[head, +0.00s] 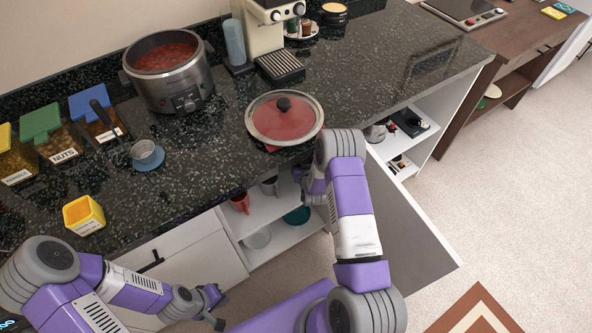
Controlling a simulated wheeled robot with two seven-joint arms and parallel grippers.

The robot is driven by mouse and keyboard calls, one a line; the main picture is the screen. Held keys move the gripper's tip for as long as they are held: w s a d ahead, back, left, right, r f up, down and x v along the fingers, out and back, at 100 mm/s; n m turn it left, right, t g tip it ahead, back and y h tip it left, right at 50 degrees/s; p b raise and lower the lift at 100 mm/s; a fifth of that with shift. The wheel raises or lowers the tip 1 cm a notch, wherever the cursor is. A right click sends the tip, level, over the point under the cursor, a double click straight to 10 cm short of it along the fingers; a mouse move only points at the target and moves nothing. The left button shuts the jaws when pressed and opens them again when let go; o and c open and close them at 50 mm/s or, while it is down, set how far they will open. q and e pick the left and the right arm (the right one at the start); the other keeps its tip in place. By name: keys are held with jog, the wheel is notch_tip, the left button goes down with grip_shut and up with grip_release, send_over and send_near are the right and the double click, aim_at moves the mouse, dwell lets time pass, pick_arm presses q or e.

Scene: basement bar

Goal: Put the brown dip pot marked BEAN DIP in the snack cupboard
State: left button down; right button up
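I cannot make out a brown pot marked BEAN DIP. A small round tub with a dark rim and tan side (334,14) stands at the back of the counter, its label unreadable. Below the counter, an open cupboard (232,222) has white shelves holding a red mug, a grey mug and a teal bowl; no snack label shows. A white door (415,225) stands open beside it. My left gripper (216,307) is open and empty, low in front of the closed white cupboard fronts. My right gripper (312,187) is at the open cupboard, mostly hidden behind its own arm.
Right of the door, shelves (432,110) hold small items.

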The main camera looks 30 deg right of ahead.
jog(key=f, duration=0.1)
jog(key=f+b, duration=0.1)
jog(key=f, duration=0.3)
jog(key=shift+s+b, duration=0.25)
jog(key=shift+b, duration=0.1)
notch_tip(320, 180, down, 4)
jog(key=shift+f+b, duration=0.15)
jog(key=shift+b, duration=0.75)
jog(key=shift+w, duration=0.1)
jog(key=o, duration=1.2)
jog(key=shift+f, duration=0.1)
